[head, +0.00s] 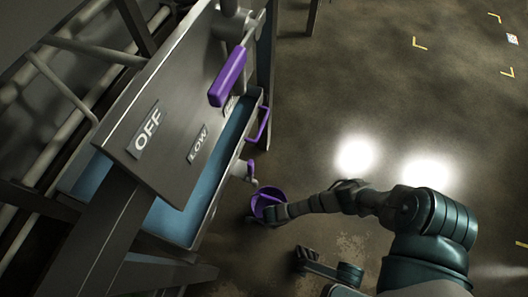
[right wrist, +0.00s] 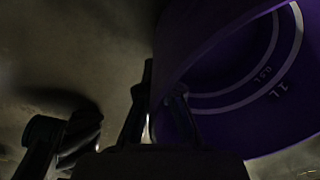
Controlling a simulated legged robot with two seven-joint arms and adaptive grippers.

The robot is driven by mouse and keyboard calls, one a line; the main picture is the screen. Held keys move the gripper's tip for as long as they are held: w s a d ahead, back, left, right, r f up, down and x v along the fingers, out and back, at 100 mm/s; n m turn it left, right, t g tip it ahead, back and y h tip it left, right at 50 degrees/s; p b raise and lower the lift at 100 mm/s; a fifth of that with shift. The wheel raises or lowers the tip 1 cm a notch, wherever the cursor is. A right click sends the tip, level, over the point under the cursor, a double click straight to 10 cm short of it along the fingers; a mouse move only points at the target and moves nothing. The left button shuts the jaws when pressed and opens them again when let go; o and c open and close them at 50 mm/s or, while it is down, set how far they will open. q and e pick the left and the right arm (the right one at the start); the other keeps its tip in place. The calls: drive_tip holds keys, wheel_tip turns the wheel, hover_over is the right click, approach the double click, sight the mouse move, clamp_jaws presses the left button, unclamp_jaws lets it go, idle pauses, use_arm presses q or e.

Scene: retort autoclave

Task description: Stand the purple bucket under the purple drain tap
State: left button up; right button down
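The purple bucket (head: 264,197) is at the lower middle of the head view, open end up towards the camera. My right gripper (head: 273,213) is at its near right side. In the right wrist view the bucket (right wrist: 235,95) fills the right half, with litre marks inside. My right gripper (right wrist: 157,100) has one finger inside the bucket and one outside, closed on its wall. The purple drain tap (head: 251,168) sticks out from the blue trough, just above and left of the bucket in the head view. I cannot tell whether the bucket touches the floor.
A grey panel with OFF (head: 146,133) and LOW (head: 198,144) labels leans over the blue trough (head: 176,221). A large purple lever (head: 228,78) and a purple handle (head: 264,124) stand out from the machine. The floor to the right is open.

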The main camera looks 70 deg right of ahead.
drive_tip(key=shift+w+r, duration=0.1)
drive_tip(key=shift+w, duration=0.1)
drive_tip(key=c, duration=1.8)
unclamp_jaws()
drive_tip(key=o, duration=0.5)
